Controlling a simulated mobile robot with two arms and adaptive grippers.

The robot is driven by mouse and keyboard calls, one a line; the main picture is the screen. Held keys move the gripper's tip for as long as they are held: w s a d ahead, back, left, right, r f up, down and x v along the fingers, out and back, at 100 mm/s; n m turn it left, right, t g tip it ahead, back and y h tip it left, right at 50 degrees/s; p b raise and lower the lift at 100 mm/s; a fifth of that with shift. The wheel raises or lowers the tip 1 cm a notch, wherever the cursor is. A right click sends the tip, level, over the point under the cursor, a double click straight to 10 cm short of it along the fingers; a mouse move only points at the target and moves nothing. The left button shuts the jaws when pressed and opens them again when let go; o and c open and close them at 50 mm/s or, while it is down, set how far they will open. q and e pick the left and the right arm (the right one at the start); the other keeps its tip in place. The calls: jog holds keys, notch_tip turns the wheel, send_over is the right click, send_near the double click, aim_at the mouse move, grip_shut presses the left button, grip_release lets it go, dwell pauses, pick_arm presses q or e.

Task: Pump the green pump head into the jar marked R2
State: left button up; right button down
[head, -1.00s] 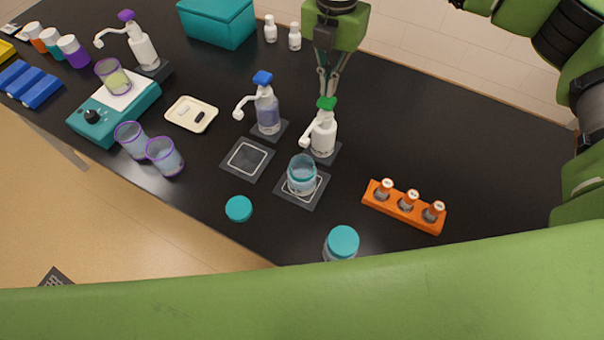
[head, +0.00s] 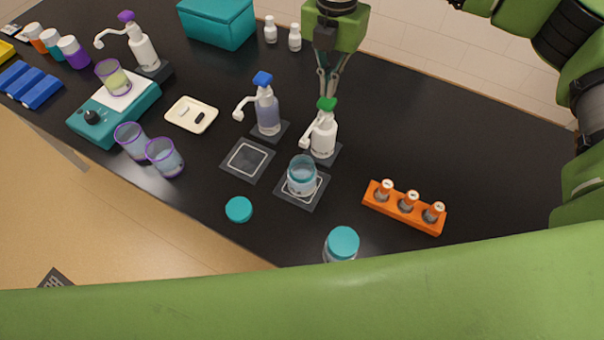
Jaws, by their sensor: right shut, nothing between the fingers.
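The green pump head (head: 327,103) tops a white bottle (head: 323,138) with a white spout, standing on a dark base. The spout points left and toward the front, roughly over an open clear jar (head: 301,182) with a bluish tint. This jar stands on a square-marked dark pad (head: 312,202) in front of the bottle. I cannot read an R2 mark on it. My right gripper (head: 328,93) is shut and empty, pointing down at the green head; its tips are at or just above it, and I cannot tell if they touch. My left gripper is not in view.
A blue-headed pump bottle (head: 267,108) stands left of the green one, behind an empty pad (head: 247,160). An orange rack (head: 403,207) with small vials is at right. A teal lid (head: 239,209) and teal-capped jar (head: 341,244) lie nearer.

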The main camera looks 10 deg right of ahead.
aim_at(327, 100)
jog(key=shift+f, duration=0.15)
jog(key=shift+f+b, duration=1.5)
jog(key=shift+f, duration=0.05)
jog(key=shift+s, duration=0.1)
jog(key=shift+r, duration=0.15)
jog(key=shift+r+p, duration=0.5)
jog(key=shift+r, duration=0.95)
jog(key=shift+f, duration=0.1)
